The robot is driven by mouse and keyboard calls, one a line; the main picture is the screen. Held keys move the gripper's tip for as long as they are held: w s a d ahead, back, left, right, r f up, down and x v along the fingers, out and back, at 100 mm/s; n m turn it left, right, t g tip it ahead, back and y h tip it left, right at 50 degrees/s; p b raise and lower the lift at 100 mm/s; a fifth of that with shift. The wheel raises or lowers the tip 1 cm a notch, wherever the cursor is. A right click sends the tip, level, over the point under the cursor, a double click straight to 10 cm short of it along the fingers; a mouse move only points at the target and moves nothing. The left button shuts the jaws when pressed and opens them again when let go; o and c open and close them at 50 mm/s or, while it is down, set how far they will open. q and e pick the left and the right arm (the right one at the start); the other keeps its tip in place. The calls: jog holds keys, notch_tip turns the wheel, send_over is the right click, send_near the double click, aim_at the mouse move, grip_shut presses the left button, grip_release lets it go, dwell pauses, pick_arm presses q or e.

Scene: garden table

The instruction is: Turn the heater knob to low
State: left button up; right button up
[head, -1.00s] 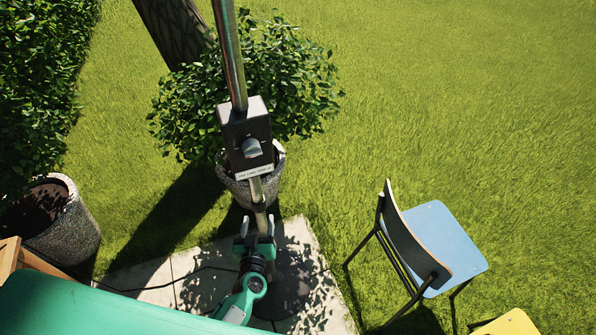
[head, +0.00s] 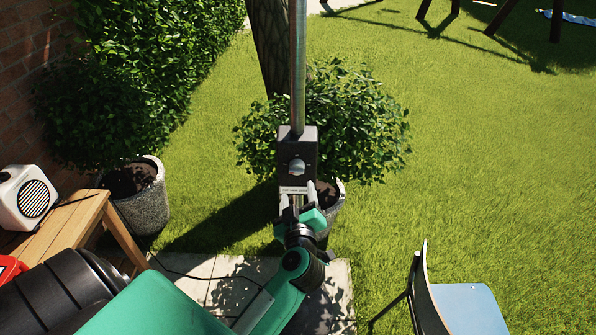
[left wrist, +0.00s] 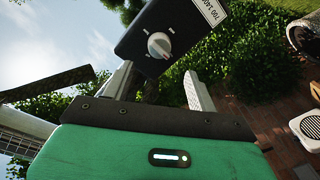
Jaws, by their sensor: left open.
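The heater knob (head: 297,167) is a grey round knob on the front of a dark control box (head: 311,150) on the heater's metal pole (head: 298,70). A white label strip (head: 293,190) runs below the knob. My left gripper (head: 292,203) is open and empty, just below the box in the head view. In the left wrist view the knob (left wrist: 159,46) shows a raised grip bar and lies beyond and between the two open fingers (left wrist: 158,88), apart from them. The label's fine print is too small to read here. My right gripper is not in view.
A potted bush (head: 350,120) stands close behind the pole. A wooden bench (head: 60,228) with a white speaker (head: 25,198) is at the left, beside another stone pot (head: 143,205). A blue-seated chair (head: 468,308) stands lower right. Open lawn lies to the right.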

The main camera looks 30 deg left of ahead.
aim_at(297, 172)
pick_arm(q)
jog(key=p+x, duration=0.1)
jog(key=x, duration=0.7)
jog(key=shift+w+a+p, duration=0.1)
jog(key=shift+w+p, duration=0.2)
jog(key=shift+p, duration=0.05)
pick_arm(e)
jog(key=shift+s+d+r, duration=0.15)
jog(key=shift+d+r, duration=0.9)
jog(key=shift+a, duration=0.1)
pick_arm(q)
jog(key=c, duration=1)
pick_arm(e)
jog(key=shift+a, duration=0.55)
